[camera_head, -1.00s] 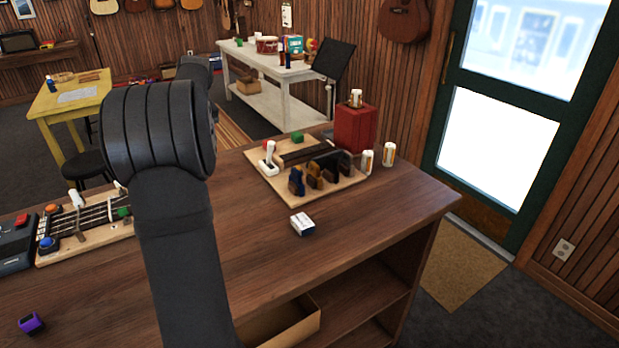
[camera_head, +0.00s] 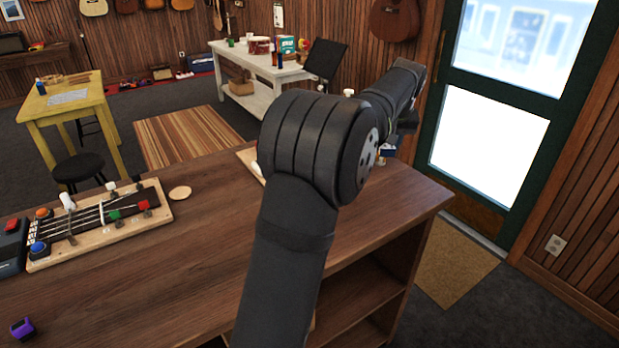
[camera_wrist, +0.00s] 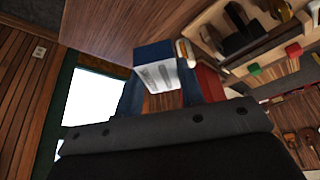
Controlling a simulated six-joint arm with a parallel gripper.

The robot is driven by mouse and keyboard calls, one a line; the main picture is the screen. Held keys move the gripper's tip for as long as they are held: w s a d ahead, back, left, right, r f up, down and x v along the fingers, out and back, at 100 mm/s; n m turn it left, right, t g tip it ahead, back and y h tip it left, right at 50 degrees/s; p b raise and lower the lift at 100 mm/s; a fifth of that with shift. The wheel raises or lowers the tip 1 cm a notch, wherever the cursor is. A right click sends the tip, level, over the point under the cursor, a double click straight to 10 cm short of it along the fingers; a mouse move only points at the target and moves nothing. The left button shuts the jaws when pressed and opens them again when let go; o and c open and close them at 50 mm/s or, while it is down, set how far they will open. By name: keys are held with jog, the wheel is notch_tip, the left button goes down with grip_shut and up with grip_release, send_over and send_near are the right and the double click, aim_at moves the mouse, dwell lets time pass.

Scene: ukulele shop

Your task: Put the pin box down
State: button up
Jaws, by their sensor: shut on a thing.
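The pin box, a small white and dark blue box (camera_wrist: 157,68), sits between the fingers of my gripper (camera_wrist: 160,92) in the wrist view. The gripper is shut on it. In the head view my gripper (camera_head: 392,142) is at the far right part of the wooden counter (camera_head: 400,205), with a bit of a blue and white box (camera_head: 388,153) showing beneath it. I cannot tell whether the box touches the counter.
A white and orange bottle (camera_wrist: 185,53) and a red block (camera_wrist: 209,82) are close beside the box in the wrist view. A wooden tool board (camera_wrist: 215,35) lies beyond them. A fretboard jig (camera_head: 100,222) is at the left; the counter's middle left is clear.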

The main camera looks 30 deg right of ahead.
jog(key=s+d+m, duration=0.2)
jog(key=s+d, duration=0.3)
jog(key=s, duration=0.3)
send_over(382, 187)
jog(key=s+a, duration=0.1)
jog(key=shift+h, duration=0.3)
notch_tip(382, 187, down, 12)
jog(key=shift+s+a+r, duration=0.1)
jog(key=shift+a, duration=0.05)
jog(key=shift+f, duration=2.1)
jog(key=shift+f, duration=0.2)
jog(key=o, duration=1)
jog(key=shift+c, duration=0.2)
jog(key=shift+r, duration=0.15)
